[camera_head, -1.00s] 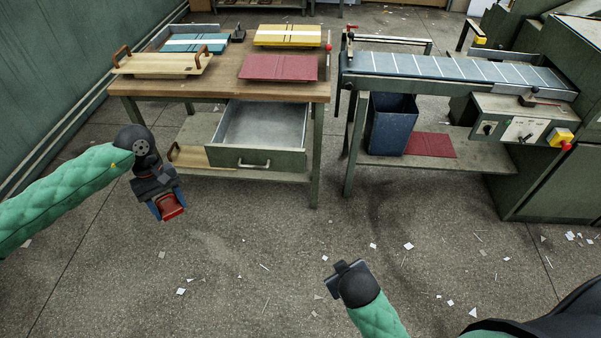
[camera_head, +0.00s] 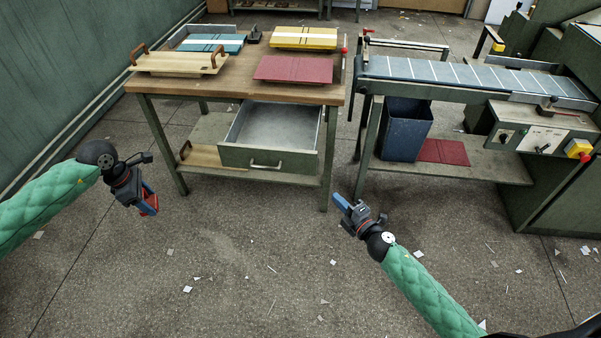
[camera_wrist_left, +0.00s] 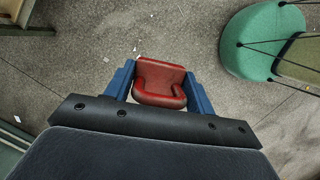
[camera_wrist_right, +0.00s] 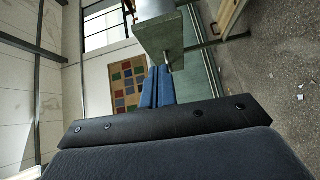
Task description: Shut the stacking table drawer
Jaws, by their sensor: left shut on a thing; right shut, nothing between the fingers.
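The stacking table (camera_head: 190,88) stands at the back left. Its drawer (camera_head: 268,160) is pulled out toward me, an empty grey tray behind a dark green front with a pale bar handle (camera_head: 267,168). My right gripper (camera_head: 340,201) is shut and empty, to the right of the drawer front and nearer to me, apart from it. In the right wrist view the drawer front (camera_wrist_right: 161,38) is beyond the blue fingertips (camera_wrist_right: 158,68). My left gripper (camera_head: 149,203) is shut on a red object (camera_wrist_left: 160,82), left of the table and away from the drawer.
Boards in yellow (camera_head: 304,37) and red (camera_head: 293,69) lie on the tabletop beside a wooden tray (camera_head: 175,62) with handles. A conveyor (camera_head: 470,74) stands right of the table, with a blue bin (camera_head: 404,132) beneath. The floor in front is open, with paper scraps.

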